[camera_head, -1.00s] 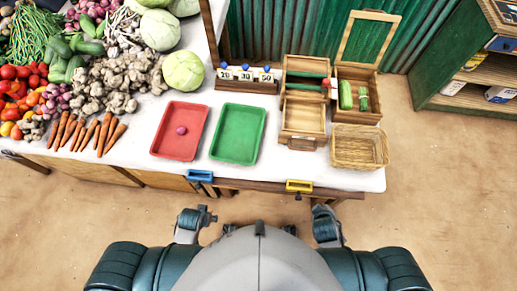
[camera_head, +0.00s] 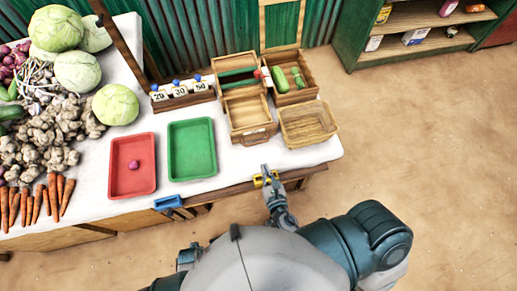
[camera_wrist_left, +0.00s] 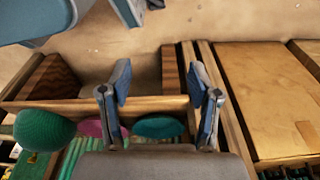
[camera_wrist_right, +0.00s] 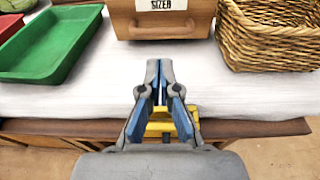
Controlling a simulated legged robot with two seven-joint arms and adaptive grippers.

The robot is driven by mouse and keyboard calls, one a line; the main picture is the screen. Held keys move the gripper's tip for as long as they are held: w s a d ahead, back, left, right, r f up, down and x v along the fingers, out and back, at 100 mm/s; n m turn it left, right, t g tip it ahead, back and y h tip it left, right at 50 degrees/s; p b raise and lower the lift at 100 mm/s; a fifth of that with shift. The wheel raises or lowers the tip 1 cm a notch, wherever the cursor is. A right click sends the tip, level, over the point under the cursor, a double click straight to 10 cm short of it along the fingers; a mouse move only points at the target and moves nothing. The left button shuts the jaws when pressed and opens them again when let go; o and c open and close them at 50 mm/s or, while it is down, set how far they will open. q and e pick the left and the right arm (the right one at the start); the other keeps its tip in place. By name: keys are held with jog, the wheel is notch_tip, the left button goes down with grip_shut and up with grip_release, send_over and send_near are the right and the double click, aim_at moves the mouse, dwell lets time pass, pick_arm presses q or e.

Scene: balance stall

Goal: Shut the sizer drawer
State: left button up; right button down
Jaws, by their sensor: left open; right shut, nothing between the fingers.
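The sizer drawer (camera_head: 249,112) is a wooden tray sticking out of the front of the sizer box (camera_head: 234,72), so its inside shows from above. Its front, with a handle and a "SIZER" label (camera_wrist_right: 167,8), is at the top of the right wrist view. My right gripper (camera_head: 266,170) is shut and empty at the table's front edge. It is apart from the drawer front and in front of it, over a yellow clip (camera_wrist_right: 160,125). My left gripper (camera_wrist_left: 160,72) is open. A wooden board edge (camera_wrist_left: 155,103) shows between its fingers; contact is unclear.
A wicker basket (camera_head: 309,124) stands right of the drawer, and a green tray (camera_head: 192,150) and a red tray (camera_head: 132,166) lie left. A crate with green vegetables (camera_head: 292,77) is behind the basket. White cloth lies bare between right gripper and drawer.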

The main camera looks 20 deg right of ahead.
send_near(254, 134)
jog(key=w+f, duration=0.2)
jog(key=shift+w+f, duration=0.25)
jog(key=shift+w, duration=0.05)
jog(key=shift+w+f, duration=0.1)
jog(key=shift+w, duration=0.2)
pick_arm(q)
jog(key=shift+s+a+f, duration=0.1)
jog(key=shift+s+f, duration=0.2)
jog(key=shift+f, duration=0.3)
